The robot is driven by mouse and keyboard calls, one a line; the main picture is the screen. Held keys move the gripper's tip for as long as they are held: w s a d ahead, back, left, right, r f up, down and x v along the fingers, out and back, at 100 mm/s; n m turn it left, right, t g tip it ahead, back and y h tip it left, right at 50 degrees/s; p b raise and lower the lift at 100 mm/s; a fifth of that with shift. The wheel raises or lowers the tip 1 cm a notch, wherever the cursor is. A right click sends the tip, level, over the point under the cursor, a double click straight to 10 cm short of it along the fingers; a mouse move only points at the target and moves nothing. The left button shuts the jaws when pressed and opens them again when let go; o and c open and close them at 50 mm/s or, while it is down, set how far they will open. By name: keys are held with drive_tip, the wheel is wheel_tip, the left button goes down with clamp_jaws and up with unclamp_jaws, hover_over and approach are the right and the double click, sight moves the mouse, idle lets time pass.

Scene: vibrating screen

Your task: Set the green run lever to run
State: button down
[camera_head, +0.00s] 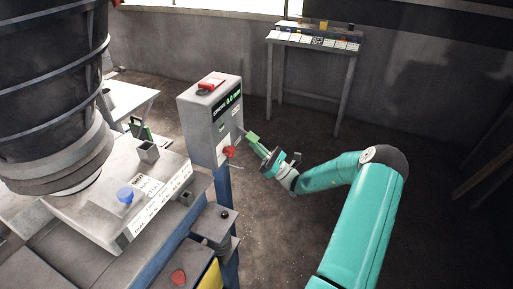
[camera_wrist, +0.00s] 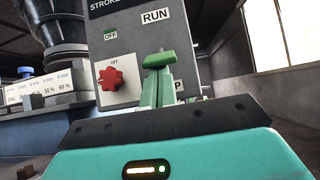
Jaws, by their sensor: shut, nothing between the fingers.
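The green run lever shows in the wrist view as a green bar-shaped handle (camera_wrist: 160,60) in front of the grey control box (camera_wrist: 200,45). It stands below the RUN label (camera_wrist: 155,16) and above a partly hidden label ending in P. In the head view the handle (camera_head: 253,137) sticks out from the right side of the box. My gripper (camera_head: 262,150) is shut and empty, its pale green fingers (camera_wrist: 157,88) just below the handle in the wrist view. I cannot tell whether they touch it. The fingers hide the lever's lower part.
A red star knob (camera_wrist: 110,78) sits left of the lever, close to my fingers. The black-ringed machine (camera_head: 50,80) stands left. A side table (camera_head: 313,42) is at the back wall. The floor right of the box is clear.

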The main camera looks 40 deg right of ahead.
drive_tip(key=shift+s+r, duration=0.1)
drive_tip(key=shift+r, duration=0.05)
wheel_tip(320, 180, up, 7)
drive_tip(key=s+d+g+h, duration=0.1)
drive_tip(key=g+h, duration=0.3)
drive_tip(key=g, duration=0.3)
drive_tip(key=shift+s+g+h, duration=0.3)
drive_tip(key=shift+s+g, duration=0.05)
drive_tip(key=shift+g, duration=0.05)
drive_tip(key=shift+d, duration=0.1)
drive_tip(key=s+d+f, duration=0.2)
drive_tip(key=s+d, duration=0.3)
drive_tip(key=s, duration=0.4)
drive_tip(key=shift+s+d+f, duration=0.35)
drive_tip(key=shift+s+d, duration=0.05)
